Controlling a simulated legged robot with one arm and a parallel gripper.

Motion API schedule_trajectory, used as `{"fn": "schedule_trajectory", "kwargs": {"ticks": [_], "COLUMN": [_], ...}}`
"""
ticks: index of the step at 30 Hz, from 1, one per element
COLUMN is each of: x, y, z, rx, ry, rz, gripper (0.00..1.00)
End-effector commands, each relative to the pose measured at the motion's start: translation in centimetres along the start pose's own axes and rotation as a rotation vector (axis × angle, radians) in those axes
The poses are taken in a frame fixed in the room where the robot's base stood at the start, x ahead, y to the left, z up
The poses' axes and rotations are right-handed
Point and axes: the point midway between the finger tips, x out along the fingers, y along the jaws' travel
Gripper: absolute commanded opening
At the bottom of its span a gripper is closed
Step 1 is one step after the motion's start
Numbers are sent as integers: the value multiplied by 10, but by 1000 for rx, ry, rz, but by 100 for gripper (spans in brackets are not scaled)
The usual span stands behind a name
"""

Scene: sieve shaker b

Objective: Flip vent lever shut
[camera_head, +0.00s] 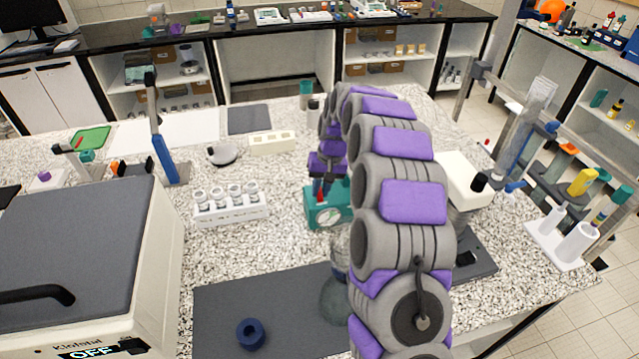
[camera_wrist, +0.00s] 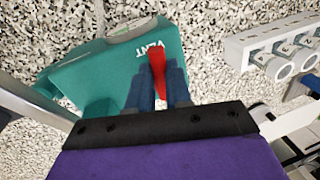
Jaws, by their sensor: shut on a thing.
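The teal device (camera_head: 322,212) stands on the speckled bench with a round dial on its front. In the wrist view its teal body (camera_wrist: 100,78) carries the white label VENT. The red vent lever (camera_wrist: 158,72) sticks out beside that label, between my fingers. A little of the red lever also shows in the head view (camera_head: 319,188). My gripper (camera_wrist: 159,85) is shut on the red lever, with a dark finger on each side. In the head view my gripper (camera_head: 322,184) is over the top of the device, partly hidden by my arm. The lever's base is partly hidden.
A white rack with several jars (camera_head: 230,205) stands left of the device. A dark mat (camera_head: 220,310) with a blue ring (camera_head: 250,334) lies in front, beside a glass flask (camera_head: 340,298). A large lidded machine (camera_head: 80,260) fills the left. A white instrument (camera_head: 465,180) stands right.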

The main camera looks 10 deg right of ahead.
Motion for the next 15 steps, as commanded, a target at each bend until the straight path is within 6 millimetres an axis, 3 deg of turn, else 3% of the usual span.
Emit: {"fn": "schedule_trajectory", "kwargs": {"ticks": [6,15], "x": [-2,-1], "y": [4,4], "z": [-1,-1], "rx": [-106,-113], "ry": [-20,-21], "rz": [1,1], "gripper": [0,0]}}
